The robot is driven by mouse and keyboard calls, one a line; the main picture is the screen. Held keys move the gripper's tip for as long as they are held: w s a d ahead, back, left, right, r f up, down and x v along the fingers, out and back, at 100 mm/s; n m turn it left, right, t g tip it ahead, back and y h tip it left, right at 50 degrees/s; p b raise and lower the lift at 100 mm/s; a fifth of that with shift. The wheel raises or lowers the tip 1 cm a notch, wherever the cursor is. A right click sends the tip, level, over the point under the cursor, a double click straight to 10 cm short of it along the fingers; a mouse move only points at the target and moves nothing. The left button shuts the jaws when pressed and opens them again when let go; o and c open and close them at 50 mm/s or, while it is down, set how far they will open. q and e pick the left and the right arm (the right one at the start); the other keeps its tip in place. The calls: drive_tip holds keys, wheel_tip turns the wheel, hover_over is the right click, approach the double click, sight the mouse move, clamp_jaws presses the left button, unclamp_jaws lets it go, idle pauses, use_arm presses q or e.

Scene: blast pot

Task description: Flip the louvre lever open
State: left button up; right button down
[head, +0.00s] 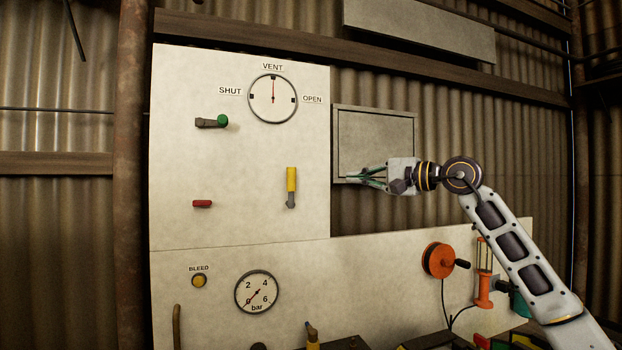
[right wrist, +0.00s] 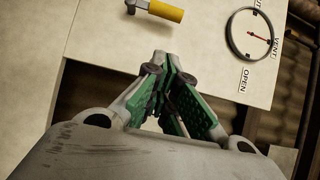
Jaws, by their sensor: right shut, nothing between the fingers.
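No lever is labelled louvre, so I cannot tell which one it is. On the white panel (head: 240,215), a lever with a green knob (head: 222,121) lies sideways. A yellow-gripped lever (head: 291,181) stands upright with its grey pivot below; it also shows in the right wrist view (right wrist: 165,11). A small red handle (head: 202,204) lies flat at lower left. The round vent dial (head: 272,99) has its red needle pointing straight up; it also shows in the right wrist view (right wrist: 250,36). My right gripper (head: 350,177) is shut and empty, right of the yellow lever and apart from it.
A grey framed plate (head: 372,140) is on the corrugated wall behind my right gripper. Below are a pressure gauge (head: 256,292), a bleed button (head: 199,281), an orange reel (head: 438,260) and an orange lamp-like fixture (head: 484,280). The space before the upper panel is clear.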

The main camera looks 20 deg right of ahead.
sight(290, 187)
use_arm(q)
drive_tip(key=shift+a, duration=0.3)
